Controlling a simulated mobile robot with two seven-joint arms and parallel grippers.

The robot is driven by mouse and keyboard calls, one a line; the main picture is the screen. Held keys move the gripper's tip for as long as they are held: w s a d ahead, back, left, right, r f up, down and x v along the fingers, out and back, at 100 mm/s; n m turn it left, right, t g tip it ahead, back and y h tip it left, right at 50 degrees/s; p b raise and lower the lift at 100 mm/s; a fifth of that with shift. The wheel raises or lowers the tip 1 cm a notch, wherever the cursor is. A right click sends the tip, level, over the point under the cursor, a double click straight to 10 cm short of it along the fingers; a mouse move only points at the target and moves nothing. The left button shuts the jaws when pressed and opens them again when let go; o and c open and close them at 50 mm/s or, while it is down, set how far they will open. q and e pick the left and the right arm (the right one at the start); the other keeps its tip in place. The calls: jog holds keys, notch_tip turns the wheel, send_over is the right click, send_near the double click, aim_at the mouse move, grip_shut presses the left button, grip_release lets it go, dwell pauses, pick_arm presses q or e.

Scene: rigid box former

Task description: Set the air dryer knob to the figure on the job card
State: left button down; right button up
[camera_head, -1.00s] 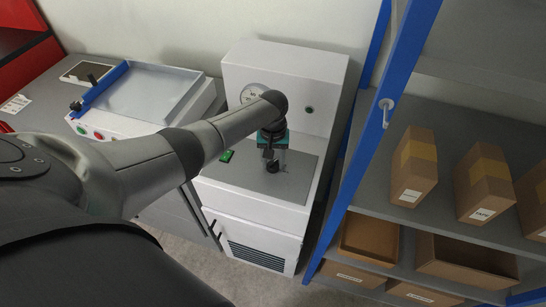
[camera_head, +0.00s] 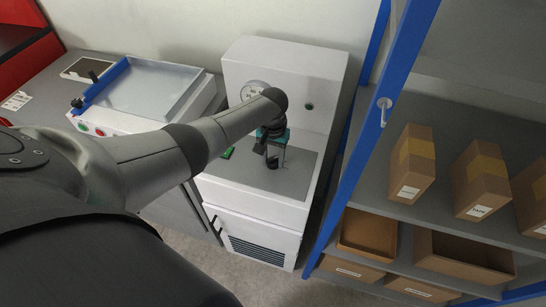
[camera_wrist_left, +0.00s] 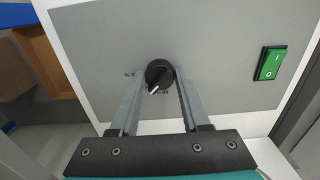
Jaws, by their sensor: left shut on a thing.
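The air dryer (camera_head: 262,205) is a white cabinet with a grey sloping panel and a round gauge (camera_head: 252,90). Its black knob (camera_wrist_left: 159,73) has a white pointer line, which points down and left in the left wrist view. Small marks beside the knob are too small to read. My left gripper (camera_head: 271,160) is at the panel, its two fingers on either side of the knob and shut on it; the gripper also shows in the left wrist view (camera_wrist_left: 160,84). The knob is a small dark shape in the head view. I cannot identify the job card for certain.
A green switch (camera_wrist_left: 270,63) sits beside the knob on the panel. A bench with a blue-edged tray machine (camera_head: 145,95) and a white paper (camera_head: 15,100) is at left. A blue-framed shelf (camera_head: 365,150) with cardboard boxes (camera_head: 412,165) stands close at right.

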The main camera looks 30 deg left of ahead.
aim_at(273, 159)
pick_arm(q)
jog(key=shift+c, duration=1.8)
grip_release()
notch_tip(273, 159, up, 15)
jog(key=p, duration=0.4)
jog(key=shift+r+p, duration=0.15)
jog(key=shift+p, duration=0.15)
